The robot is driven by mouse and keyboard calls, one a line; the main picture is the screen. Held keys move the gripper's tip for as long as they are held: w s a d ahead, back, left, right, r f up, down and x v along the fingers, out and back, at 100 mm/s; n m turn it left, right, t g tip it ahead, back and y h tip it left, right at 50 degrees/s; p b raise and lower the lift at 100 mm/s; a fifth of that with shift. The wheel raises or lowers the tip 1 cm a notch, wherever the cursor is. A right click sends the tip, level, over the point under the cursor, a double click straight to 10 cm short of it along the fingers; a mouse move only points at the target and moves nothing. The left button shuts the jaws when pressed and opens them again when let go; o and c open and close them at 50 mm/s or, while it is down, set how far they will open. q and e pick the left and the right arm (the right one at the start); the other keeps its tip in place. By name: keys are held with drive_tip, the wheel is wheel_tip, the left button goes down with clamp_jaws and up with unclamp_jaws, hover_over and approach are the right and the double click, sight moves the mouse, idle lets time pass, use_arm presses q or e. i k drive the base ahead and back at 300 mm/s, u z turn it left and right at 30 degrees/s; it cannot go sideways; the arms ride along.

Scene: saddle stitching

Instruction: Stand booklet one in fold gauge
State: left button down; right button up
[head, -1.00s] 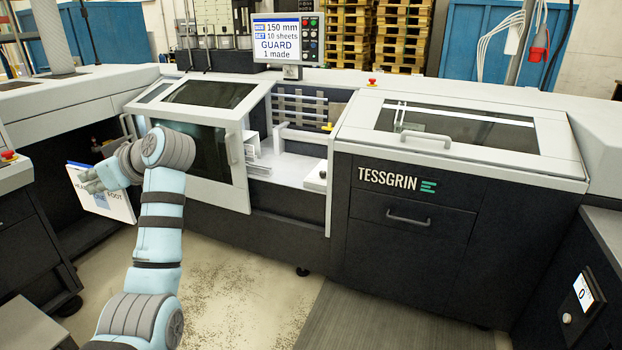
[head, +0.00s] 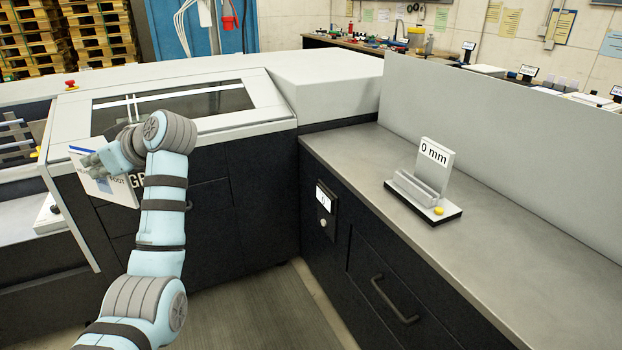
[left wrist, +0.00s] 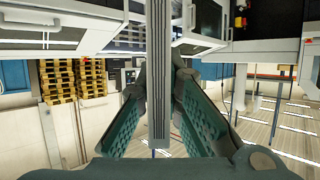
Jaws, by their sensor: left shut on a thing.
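The booklet (head: 122,192) is a white sheet with a blue mark and partly hidden lettering. My left gripper (head: 92,165) is shut on it and holds it up in front of the dark machine at the left. In the left wrist view the booklet (left wrist: 158,75) shows edge-on as a narrow upright strip between the two green finger pads of the gripper (left wrist: 159,110). The fold gauge (head: 423,180) stands on the grey counter at the right. It has a dark base, a light slotted block, an upright plate reading "0 mm" and a yellow knob. Its slot looks empty. My right gripper is not in view.
The grey counter (head: 345,150) is clear around the gauge, with a pale upright panel (head: 500,150) behind it. The machine (head: 235,190) with a glazed lid stands at the left. A drawer handle (head: 395,302) juts from the counter front.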

sight(413, 192)
drive_tip(key=z, duration=1.5)
drive_tip(key=i, duration=1)
